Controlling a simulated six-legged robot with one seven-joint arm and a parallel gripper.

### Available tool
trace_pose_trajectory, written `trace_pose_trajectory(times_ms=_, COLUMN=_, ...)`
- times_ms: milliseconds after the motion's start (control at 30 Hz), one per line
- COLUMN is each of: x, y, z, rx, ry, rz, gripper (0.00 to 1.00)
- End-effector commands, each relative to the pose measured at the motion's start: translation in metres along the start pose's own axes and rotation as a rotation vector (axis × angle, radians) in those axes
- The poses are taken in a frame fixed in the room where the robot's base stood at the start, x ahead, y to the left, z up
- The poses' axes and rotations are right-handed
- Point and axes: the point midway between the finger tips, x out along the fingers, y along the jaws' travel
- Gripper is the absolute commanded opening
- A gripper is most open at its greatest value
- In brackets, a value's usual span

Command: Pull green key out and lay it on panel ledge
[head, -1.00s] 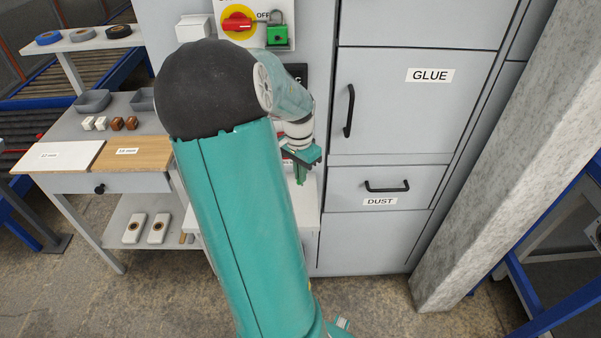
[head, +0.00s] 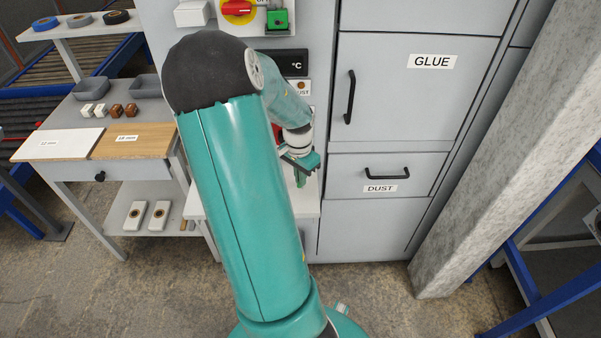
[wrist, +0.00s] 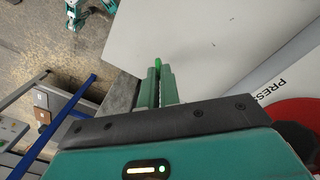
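My gripper (head: 299,181) points down in front of the grey cabinet, over the white panel ledge (head: 309,208). In the wrist view the gripper's two green fingers (wrist: 158,86) are close together. The bright green key (wrist: 157,63) shows as a small tip between and just beyond them, so they look shut on it. The rest of the key is hidden by the fingers. The pale ledge (wrist: 185,35) lies beyond the fingertips in the wrist view; I cannot tell whether the key touches it. A green padlock-like block (head: 277,19) sits on the panel above, beside the red knob (head: 236,7).
A side table (head: 60,178) with trays and small blocks stands to the left. The cabinet has GLUE (head: 431,62) and DUST (head: 380,188) doors with black handles. A concrete pillar (head: 480,150) stands at right. In the wrist view a red round part (wrist: 300,112) is close at right.

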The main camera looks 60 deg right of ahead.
Motion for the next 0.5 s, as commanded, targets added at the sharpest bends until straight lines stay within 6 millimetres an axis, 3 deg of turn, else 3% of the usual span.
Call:
trace_pose_trajectory(times_ms=233, x=0.0006, y=-0.0001, z=0.0000, rx=0.000, ry=0.000, rz=0.000, gripper=0.00)
trace_pose_trajectory(times_ms=367, x=0.0005, y=-0.0001, z=0.0001, rx=-0.001, ry=0.000, rz=0.000, gripper=0.28)
trace_pose_trajectory(times_ms=500, x=0.0005, y=-0.0002, z=0.0001, rx=-0.001, ry=0.000, rz=0.000, gripper=0.29)
